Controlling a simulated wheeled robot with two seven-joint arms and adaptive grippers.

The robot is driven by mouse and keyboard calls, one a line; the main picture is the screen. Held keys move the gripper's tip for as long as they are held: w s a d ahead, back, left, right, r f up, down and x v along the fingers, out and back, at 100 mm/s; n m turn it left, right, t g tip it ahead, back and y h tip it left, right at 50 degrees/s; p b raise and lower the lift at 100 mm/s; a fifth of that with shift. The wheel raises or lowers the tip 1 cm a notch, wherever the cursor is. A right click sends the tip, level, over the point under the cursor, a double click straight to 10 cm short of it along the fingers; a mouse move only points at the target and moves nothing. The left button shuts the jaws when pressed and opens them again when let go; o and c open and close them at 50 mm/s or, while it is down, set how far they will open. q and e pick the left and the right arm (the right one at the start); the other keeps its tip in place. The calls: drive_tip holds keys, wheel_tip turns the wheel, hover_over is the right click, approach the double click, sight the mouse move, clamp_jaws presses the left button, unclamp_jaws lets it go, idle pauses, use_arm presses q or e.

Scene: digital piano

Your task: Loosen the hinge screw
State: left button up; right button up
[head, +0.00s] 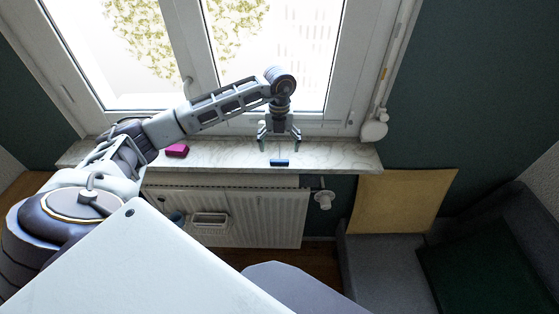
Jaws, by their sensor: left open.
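My left gripper (279,143) hangs over the marble window sill (335,158) with its fingers pointing down. It is open, with nothing visible between its fingers. A small blue object (279,162) lies on the sill just below and between the fingertips in the picture; what it is, I cannot tell. The white window frame (345,75) stands behind the gripper. I cannot make out a hinge screw; it is too small or hidden. My right gripper is not in view.
A magenta block (177,150) lies on the sill to the left, near my left forearm. A white radiator (265,215) with a valve (324,198) is below the sill. A tan board (400,210) and a grey sofa (385,275) are at right. The sill's right part is clear.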

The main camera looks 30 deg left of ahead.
sight(279, 161)
use_arm(q)
drive_tip(key=shift+f, duration=0.75)
drive_tip(key=shift+f, duration=0.15)
drive_tip(key=shift+s+f+p, duration=0.15)
drive_tip(key=shift+f+p, duration=0.25)
drive_tip(key=shift+f, duration=0.2)
drive_tip(key=shift+d+f+p, duration=0.1)
drive_tip(key=shift+f+p, duration=0.35)
drive_tip(key=shift+f, duration=1.4)
drive_tip(key=shift+c, duration=0.5)
drive_tip(key=c, duration=1)
drive_tip(key=shift+r, duration=0.1)
wheel_tip(279, 161, up, 10)
drive_tip(key=b, duration=0.1)
drive_tip(key=shift+b, duration=0.4)
drive_tip(key=shift+d, duration=0.1)
